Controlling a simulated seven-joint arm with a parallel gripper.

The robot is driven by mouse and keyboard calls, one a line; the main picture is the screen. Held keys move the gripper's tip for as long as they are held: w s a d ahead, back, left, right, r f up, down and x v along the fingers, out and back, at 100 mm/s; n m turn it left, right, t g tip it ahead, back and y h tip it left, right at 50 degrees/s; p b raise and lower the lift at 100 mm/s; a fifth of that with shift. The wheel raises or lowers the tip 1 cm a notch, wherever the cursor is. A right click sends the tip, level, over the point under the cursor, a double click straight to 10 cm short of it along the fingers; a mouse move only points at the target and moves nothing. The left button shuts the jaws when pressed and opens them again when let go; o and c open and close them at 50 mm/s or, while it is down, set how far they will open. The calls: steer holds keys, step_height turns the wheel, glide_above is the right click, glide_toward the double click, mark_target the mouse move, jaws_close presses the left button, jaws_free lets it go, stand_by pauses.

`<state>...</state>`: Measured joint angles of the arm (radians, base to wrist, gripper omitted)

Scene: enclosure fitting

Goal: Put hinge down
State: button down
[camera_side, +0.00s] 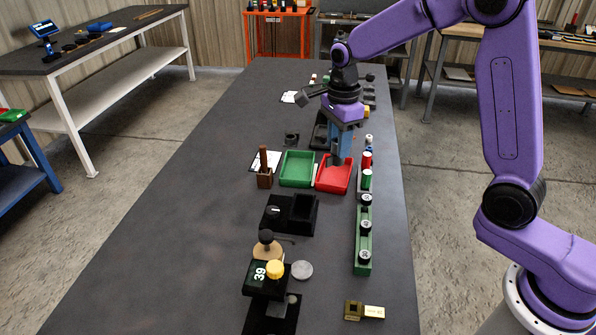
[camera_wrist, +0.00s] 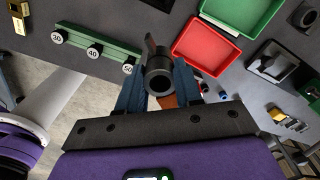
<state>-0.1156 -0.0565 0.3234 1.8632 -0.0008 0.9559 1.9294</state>
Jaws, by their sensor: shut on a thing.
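My gripper (camera_side: 340,153) has blue fingers and points down at the red tray (camera_side: 335,186), on the right side of the dark bench. In the wrist view my gripper (camera_wrist: 160,84) is shut on a dark grey part with a round bored end and a thin upright leaf, which looks like the hinge (camera_wrist: 158,80). The hinge is between the fingertips, with its bore facing the camera. The red tray (camera_wrist: 206,46) lies just beyond the fingers and looks empty. In the side view the hinge is mostly hidden by the fingers; its height above the tray is unclear.
A green tray (camera_side: 297,170) adjoins the red one on the left. A green rail (camera_side: 362,254) with numbered round pieces runs along the right edge. The bench's left half is clear.

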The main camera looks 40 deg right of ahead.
steer(key=w+f, duration=0.3)
steer(key=w, duration=0.1)
steer(key=w+a+f, duration=0.1)
steer(key=w+f, duration=0.2)
steer(key=w, duration=0.2)
steer(key=w+a+f, duration=0.1)
steer(key=w+f, duration=0.2)
steer(key=w, duration=0.2)
steer(key=shift+f, duration=0.3)
steer(key=shift+w+f, duration=0.1)
steer(key=shift+f, duration=1.6)
steer(key=shift+f, duration=0.15)
steer(key=c, duration=0.8)
jaws_free()
steer(key=shift+o, duration=0.2)
